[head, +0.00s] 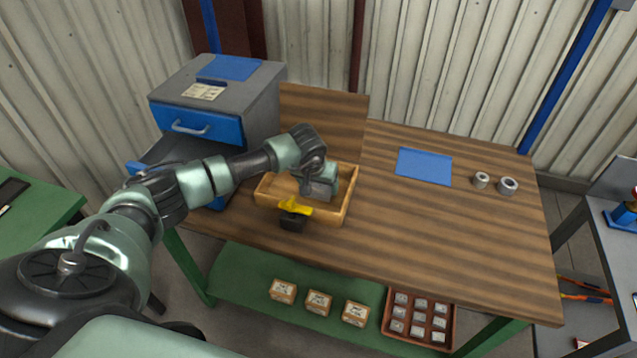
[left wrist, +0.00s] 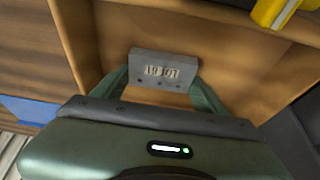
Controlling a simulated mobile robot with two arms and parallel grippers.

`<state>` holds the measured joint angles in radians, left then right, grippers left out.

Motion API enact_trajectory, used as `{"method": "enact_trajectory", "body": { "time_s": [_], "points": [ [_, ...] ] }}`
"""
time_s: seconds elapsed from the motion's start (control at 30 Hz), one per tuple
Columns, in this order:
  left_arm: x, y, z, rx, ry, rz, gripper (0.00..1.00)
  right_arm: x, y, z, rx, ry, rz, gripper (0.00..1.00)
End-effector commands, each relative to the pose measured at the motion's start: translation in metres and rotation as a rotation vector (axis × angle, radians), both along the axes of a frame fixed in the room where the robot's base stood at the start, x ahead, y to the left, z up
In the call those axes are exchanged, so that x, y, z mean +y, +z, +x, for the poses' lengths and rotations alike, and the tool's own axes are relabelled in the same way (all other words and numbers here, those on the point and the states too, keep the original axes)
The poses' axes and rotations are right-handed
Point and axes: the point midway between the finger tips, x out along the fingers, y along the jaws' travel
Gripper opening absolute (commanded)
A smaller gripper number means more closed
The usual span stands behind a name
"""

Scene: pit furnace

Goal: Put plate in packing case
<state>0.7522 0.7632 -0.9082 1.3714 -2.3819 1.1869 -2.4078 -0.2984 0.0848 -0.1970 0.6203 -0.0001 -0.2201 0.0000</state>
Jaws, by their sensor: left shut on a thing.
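The plate (left wrist: 163,70) is a small grey block-like piece with raised characters, seen in the left wrist view. My left gripper (left wrist: 161,88) is shut on it, with one green finger at each side. In the head view my left gripper (head: 319,190) is over the inside of the packing case (head: 347,203), an open, shallow wooden box on the workbench. The wooden case floor and walls surround the plate in the left wrist view. I cannot tell whether the plate touches the floor. My right gripper is not in view.
A yellow-and-black object (head: 294,213) is at the case's front wall. A wooden panel (head: 322,118) stands behind the case. A grey cabinet with blue drawers (head: 200,124) is at the left. A blue mat (head: 424,166) and two metal rings (head: 508,186) lie right; the bench (head: 430,230) is otherwise clear there.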

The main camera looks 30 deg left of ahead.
Motion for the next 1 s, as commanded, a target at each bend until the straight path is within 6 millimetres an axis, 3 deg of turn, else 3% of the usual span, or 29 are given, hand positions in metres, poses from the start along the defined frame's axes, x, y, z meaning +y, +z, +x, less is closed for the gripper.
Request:
{"method": "enact_trajectory", "body": {
  "time_s": [0.27,0.3,0.37,0.8,1.0],
  "points": [
    [0.0,-0.003,0.001,-0.002,0.0,0.0,0.21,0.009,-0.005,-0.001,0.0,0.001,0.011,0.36],
    [0.0,-0.003,0.0,-0.001,0.0,-0.001,0.75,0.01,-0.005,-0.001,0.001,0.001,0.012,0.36],
    [0.0,-0.002,0.0,0.0,0.0,-0.001,0.92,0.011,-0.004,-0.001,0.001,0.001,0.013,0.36],
    [0.0,0.004,-0.001,-0.001,0.0,0.0,0.94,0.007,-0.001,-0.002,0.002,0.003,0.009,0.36],
    [-0.003,0.036,-0.013,-0.005,-0.002,0.001,0.94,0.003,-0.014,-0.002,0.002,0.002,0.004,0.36]
  ]
}}
